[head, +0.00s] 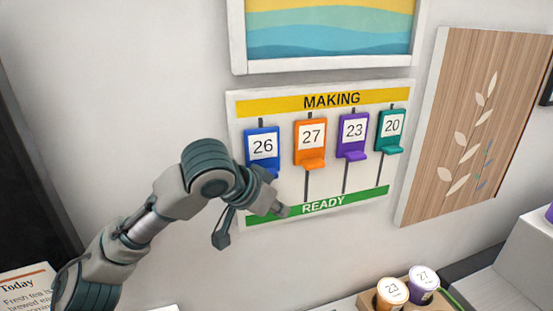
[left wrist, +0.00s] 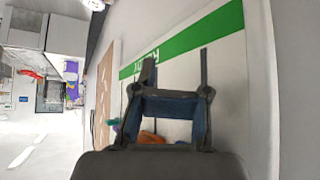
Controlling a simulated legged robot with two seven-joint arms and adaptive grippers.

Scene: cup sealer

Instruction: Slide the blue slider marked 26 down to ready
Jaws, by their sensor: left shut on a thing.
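The blue slider marked 26 (head: 262,143) is at the upper part of its track, near the yellow MAKING band (head: 330,102). Its lower tab is partly hidden behind my left gripper (head: 252,225). The exact contact is hidden. My right gripper is not in view.
Sliders marked 27 (head: 310,142), 23 (head: 353,135) and 20 (head: 391,130) are to the right, also high on their tracks. A wooden leaf panel (head: 425,130) hangs right of the board. Cups (head: 392,292) stand in a holder at the lower right.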

